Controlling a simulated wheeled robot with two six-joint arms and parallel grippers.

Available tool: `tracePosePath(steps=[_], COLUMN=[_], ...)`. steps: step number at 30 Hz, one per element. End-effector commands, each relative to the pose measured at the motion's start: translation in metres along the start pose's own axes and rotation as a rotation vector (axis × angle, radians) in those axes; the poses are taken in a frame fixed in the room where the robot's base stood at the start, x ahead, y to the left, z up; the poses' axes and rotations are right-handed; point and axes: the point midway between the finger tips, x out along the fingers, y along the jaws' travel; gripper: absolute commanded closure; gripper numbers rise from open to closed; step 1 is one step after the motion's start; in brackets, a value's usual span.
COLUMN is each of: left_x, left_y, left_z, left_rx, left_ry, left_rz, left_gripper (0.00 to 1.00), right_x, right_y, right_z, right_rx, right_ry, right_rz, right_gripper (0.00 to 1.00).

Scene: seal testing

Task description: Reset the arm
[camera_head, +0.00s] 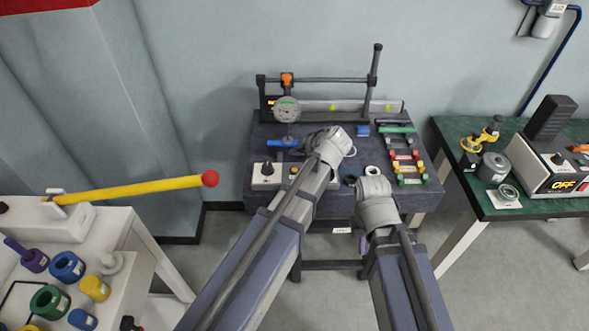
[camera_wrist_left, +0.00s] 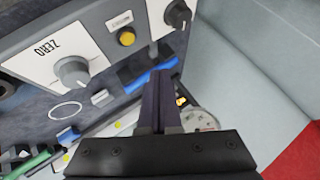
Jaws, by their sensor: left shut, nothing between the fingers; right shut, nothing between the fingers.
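My left arm reaches in from the lower left in the head view. Its wrist end (camera_head: 328,147) is over the dark test bench (camera_head: 262,190), in front of the dial gauge. In the left wrist view the dark fingers of my left gripper (camera_wrist_left: 161,82) are shut together with nothing between them, close to a panel with a ZERO knob (camera_wrist_left: 72,72). My right arm comes up from the bottom, and its wrist end (camera_head: 376,200) is at the bench's front edge. The right gripper's fingers are largely hidden by the wrist; it is shut and empty.
A dial gauge (camera_head: 287,110) hangs from a bar frame on the bench. A rack of coloured parts (camera_head: 408,165) is at its right. A white table (camera_head: 112,228) with a yellow lever (camera_head: 130,191) stands left. A green table (camera_head: 450,142) with an instrument (camera_head: 550,160) stands right.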

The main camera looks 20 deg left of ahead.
Motion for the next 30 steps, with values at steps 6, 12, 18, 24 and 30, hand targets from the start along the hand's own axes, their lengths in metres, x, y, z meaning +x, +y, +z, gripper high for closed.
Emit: tracePosePath(steps=[6,12,18,24,30], left_x=[0.0,-0.001,-0.032,-0.085,-0.121], left_y=[0.0,0.001,0.027,0.06,0.075], left_z=[0.0,0.004,0.076,0.17,0.219], left_rx=[0.0,0.004,0.114,0.309,0.439], left_ry=[0.0,-0.007,-0.158,-0.35,-0.446], left_rz=[0.0,0.006,0.149,0.389,0.549], left_gripper=[1.0,1.0,1.0,1.0,1.0], right_x=[0.0,0.0,0.0,0.0,0.0], right_y=[0.0,0.0,0.0,0.0,0.0], right_z=[0.0,0.0,0.0,0.0,0.0], right_rx=[0.0,0.0,0.0,0.0,0.0], right_ry=[0.0,0.0,0.0,0.0,0.0], right_rz=[0.0,0.0,0.0,0.0,0.0], right_gripper=[1.0,1.0,1.0,1.0,1.0])
